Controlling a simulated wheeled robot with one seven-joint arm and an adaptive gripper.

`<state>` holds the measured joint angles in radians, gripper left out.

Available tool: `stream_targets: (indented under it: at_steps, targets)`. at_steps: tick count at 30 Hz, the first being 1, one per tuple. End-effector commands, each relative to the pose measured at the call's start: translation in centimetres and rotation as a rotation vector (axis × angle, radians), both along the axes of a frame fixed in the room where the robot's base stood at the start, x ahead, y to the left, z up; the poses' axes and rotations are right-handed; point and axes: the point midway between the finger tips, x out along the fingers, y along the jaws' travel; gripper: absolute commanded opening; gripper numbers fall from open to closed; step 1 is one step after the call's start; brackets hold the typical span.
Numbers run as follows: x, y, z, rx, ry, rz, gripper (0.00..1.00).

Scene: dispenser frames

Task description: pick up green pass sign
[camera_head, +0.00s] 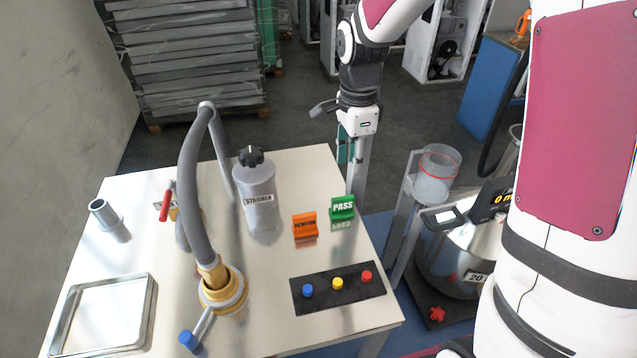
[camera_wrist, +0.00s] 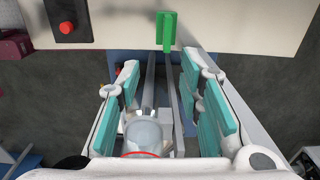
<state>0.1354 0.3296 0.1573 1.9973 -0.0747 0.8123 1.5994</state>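The green PASS sign (camera_head: 342,208) stands on the white table near its right edge, beside an orange sign. In the wrist view the green sign (camera_wrist: 166,32) is at the top, seen from above as a narrow shape. My gripper (camera_head: 346,150) hangs past the table's far right side, behind the sign and apart from it. In the wrist view my gripper (camera_wrist: 160,65) is open, with its teal-padded fingers wide apart. The sign lies beyond the fingertips, roughly in line with the gap, and nothing is held.
The orange sign (camera_head: 305,226) is close to the green one. A grey strainer bottle (camera_head: 260,200), a black button panel (camera_head: 318,296) and a grey hose (camera_head: 190,190) are on the table (camera_head: 345,250). A clear cup (camera_head: 437,175) on a stand is to the right.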

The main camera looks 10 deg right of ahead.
Motion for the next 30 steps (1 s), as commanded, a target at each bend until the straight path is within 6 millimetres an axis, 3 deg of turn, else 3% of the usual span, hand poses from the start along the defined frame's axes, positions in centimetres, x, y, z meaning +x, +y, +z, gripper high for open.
stream_targets:
  at_steps: [7,18,26,30]
  targets:
    - [0.3,0.0,-1.8,0.004,0.011,-0.039,0.33]
    - [0.3,0.0,-8.2,0.004,0.011,-0.037,0.33]
    - [0.3,0.0,-9.9,0.004,0.010,-0.037,0.33]
    - [0.2,0.2,-11.7,0.004,0.012,-0.036,0.33]
